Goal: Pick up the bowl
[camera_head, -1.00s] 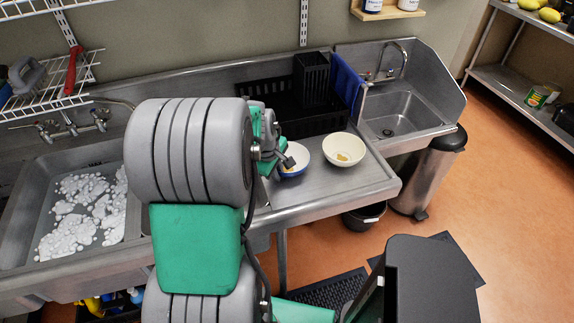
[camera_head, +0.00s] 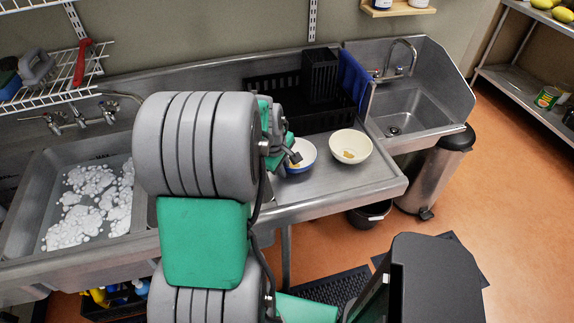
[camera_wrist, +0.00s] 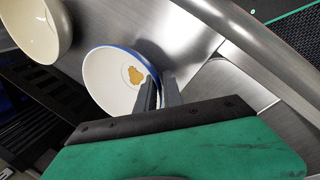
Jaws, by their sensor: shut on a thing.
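Two bowls are on the steel counter. A white bowl with a blue outside (camera_head: 301,156) is partly hidden behind my arm in the head view. It also shows in the wrist view (camera_wrist: 103,80), tilted, with a yellow-brown residue inside. My gripper (camera_wrist: 158,88) is shut on the near rim of this bowl; its fingers show at the rim in the head view (camera_head: 294,158).
A black dish rack (camera_head: 275,90) stands behind the bowls, with a blue cloth (camera_head: 354,78) at its right. A small sink (camera_head: 408,112) lies to the right; a foamy large sink (camera_head: 90,205) lies left. A steel trash can (camera_head: 436,172) stands by the counter's right end.

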